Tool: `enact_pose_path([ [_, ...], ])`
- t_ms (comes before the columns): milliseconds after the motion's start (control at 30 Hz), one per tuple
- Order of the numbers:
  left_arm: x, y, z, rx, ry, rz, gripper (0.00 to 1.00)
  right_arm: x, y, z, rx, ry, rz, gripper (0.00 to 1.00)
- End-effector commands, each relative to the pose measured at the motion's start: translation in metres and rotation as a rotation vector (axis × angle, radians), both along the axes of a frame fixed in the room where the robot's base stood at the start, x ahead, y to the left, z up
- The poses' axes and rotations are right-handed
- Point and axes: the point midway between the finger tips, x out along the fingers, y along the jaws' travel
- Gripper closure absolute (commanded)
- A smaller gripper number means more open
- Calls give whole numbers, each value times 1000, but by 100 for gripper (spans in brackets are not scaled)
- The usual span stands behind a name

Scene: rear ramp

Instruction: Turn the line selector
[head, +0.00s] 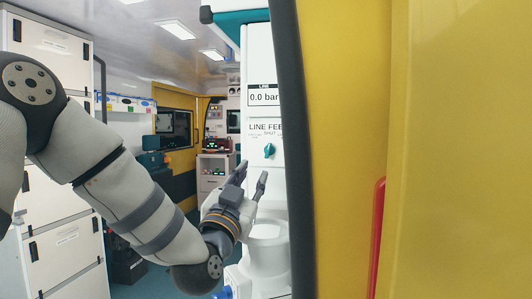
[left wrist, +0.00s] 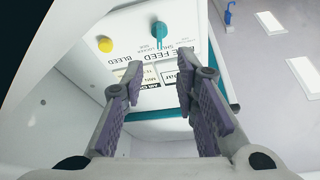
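The line selector is a teal knob (head: 270,151) on a white panel (head: 262,60), under the words "LINE FEE…" in the head view. In the left wrist view the teal knob (left wrist: 160,34) appears at top centre, with the panel turned upside down. My left gripper (head: 252,174) is just below and left of the knob in the head view, fingers pointing up toward it. In the left wrist view its two fingers (left wrist: 160,75) are spread with nothing between them, and the knob lies beyond their tips, apart from them. My right gripper is not in view.
A yellow knob (left wrist: 105,44) near the word "BLEED" sits beside the selector. A display (head: 263,97) reads "0.0 bar". A dark-edged yellow door or wall (head: 345,150) with a red handle (head: 377,235) fills the right side. White cabinets (head: 55,200) stand at left.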

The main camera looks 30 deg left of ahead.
Motion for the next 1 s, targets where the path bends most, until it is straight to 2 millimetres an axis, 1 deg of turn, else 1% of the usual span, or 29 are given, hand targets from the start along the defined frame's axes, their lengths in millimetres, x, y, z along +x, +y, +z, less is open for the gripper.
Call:
enact_pose_path([
  [300,73,11,29,-5,-2,1,72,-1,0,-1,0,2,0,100],
  [433,93,14,37,-5,0,1,72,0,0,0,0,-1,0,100],
  [567,102,15,41,-5,0,0,72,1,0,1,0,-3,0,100],
  [800,104,15,42,-6,1,-1,72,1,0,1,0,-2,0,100],
  [833,104,15,42,-6,1,-1,75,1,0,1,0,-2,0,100],
  [933,104,15,42,-6,1,-1,97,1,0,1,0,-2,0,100],
  [967,104,15,41,-6,1,-1,100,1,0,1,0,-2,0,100],
  [1000,104,15,41,-6,1,-1,100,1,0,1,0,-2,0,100],
])
